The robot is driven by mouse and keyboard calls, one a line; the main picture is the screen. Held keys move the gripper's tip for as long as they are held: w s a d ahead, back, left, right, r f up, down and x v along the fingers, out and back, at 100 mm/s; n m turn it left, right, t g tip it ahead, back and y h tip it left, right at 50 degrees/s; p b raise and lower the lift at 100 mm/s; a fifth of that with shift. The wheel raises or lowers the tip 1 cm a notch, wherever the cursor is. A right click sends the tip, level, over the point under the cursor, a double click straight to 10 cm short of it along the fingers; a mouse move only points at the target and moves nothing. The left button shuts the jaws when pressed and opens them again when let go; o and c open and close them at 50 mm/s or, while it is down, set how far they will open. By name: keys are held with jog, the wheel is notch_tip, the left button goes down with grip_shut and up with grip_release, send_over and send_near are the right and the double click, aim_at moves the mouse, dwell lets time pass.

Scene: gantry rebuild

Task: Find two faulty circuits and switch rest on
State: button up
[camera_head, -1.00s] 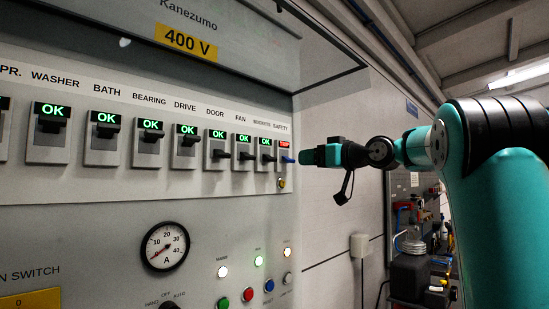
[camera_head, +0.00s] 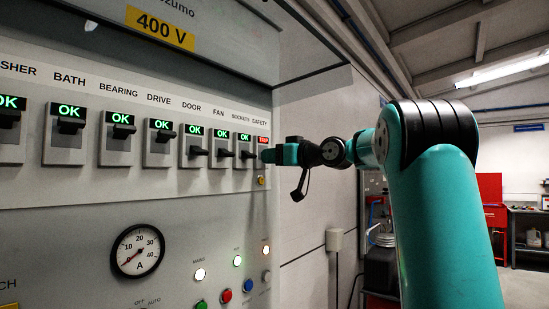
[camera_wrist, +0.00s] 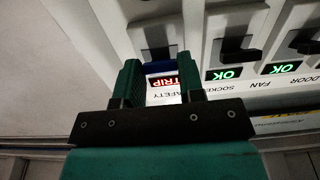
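The SAFETY breaker shows a red TRIP display (camera_head: 263,140) at the right end of the breaker row. Its blue lever (camera_wrist: 160,68) shows between my gripper's two fingers in the wrist view. My gripper (camera_head: 268,156) is at this breaker, its fingers apart on either side of the lever; whether they touch it I cannot tell. The lever is hidden behind my gripper in the head view. The SOCKETS (camera_head: 244,137), FAN (camera_head: 222,133), DOOR (camera_head: 195,131), DRIVE (camera_head: 161,125), BEARING (camera_head: 121,118) and BATH (camera_head: 69,111) breakers show green OK, with black levers. The leftmost breaker in view (camera_head: 8,103) shows OK too.
A raised cover (camera_head: 310,75) overhangs the panel's upper right. An ammeter (camera_head: 137,250), lit lamps (camera_head: 199,275) and push buttons (camera_head: 226,295) lie below the breakers. A red cabinet (camera_head: 492,200) and a workbench (camera_head: 530,212) stand in the far right background.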

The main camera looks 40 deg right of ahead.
jog(key=r+g+p, duration=0.1)
jog(key=g+p, duration=0.2)
jog(key=p, duration=0.3)
jog(key=r+g+h+p, duration=0.1)
jog(key=g+p, duration=0.2)
jog(key=p, duration=0.2)
jog(key=r+g+p, duration=0.2)
jog(key=g+p, duration=0.1)
jog(key=p, duration=0.3)
jog(key=shift+w+p, duration=0.25)
jog(key=shift+p, duration=0.1)
jog(key=shift+g, duration=0.3)
jog(key=shift+f, duration=0.1)
jog(key=o, duration=0.9)
jog(key=shift+o, duration=0.2)
